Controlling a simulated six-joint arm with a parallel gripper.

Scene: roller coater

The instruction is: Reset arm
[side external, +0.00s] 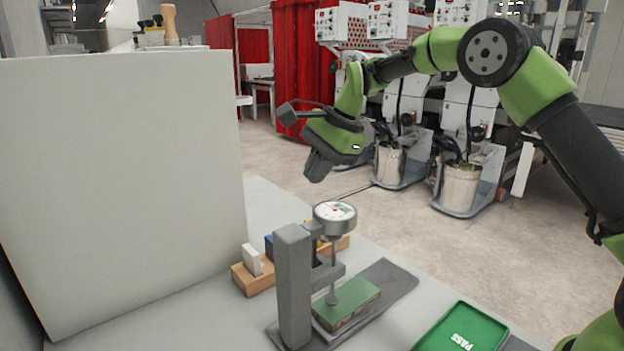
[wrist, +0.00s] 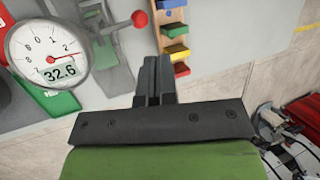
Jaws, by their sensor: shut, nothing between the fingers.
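My gripper (side external: 318,168) is raised in the air above and behind the work table, apart from everything on it. In the wrist view my gripper (wrist: 153,72) has its two dark fingers together with nothing between them. Below it in the side view stands a grey gauge stand (side external: 293,285) with a round dial (side external: 334,212). Its probe comes down to a green-topped block (side external: 347,304) on a dark grey mat. In the wrist view the dial (wrist: 46,52) reads 32.6.
A green PASS tray (side external: 465,330) lies at the front right. A wooden rack (side external: 255,280) with coloured blocks stands behind the gauge; it also shows in the wrist view (wrist: 168,14). A tall pale panel (side external: 120,180) borders the left. Machines stand beyond the table; the air around my gripper is clear.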

